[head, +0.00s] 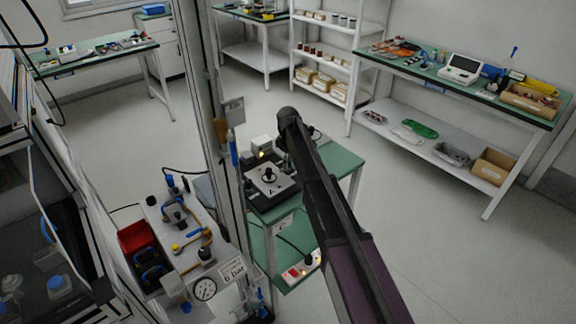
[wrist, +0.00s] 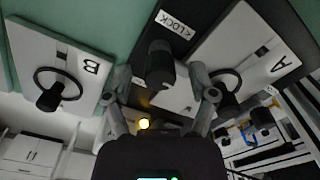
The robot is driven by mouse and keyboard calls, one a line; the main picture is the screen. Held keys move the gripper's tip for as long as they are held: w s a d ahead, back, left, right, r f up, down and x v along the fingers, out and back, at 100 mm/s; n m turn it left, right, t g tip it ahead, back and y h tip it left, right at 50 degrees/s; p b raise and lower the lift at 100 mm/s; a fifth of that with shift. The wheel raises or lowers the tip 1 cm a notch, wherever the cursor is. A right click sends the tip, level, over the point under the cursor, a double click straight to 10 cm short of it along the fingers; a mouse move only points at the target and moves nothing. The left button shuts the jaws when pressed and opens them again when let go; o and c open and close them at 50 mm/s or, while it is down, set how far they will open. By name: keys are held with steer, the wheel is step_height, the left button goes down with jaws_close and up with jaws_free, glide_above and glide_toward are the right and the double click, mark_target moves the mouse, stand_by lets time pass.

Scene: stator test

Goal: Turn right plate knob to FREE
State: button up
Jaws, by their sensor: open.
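In the wrist view a dark cylindrical knob (wrist: 159,62) stands on a dark strip between two pale plates, with a white LOCK label (wrist: 175,24) beside it. My gripper (wrist: 162,82) is open, one finger on each side of this knob; I cannot tell whether they touch it. The plate marked A (wrist: 240,48) is at right, the plate marked B (wrist: 82,50) at left; each carries a dark ring and post. In the head view plate A (head: 262,190) lies on the green bench, and my arm hides plate B and the gripper. I see no FREE label.
A grey upright post (head: 218,150) stands close left of the green bench (head: 345,165). A pneumatic board with a gauge (head: 205,289) and a red bin (head: 137,236) is at lower left. A lit yellow lamp (wrist: 144,123) shows near the fingers. Open floor lies to the right.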

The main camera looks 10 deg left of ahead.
steer(key=shift+f, duration=0.25)
jaws_close()
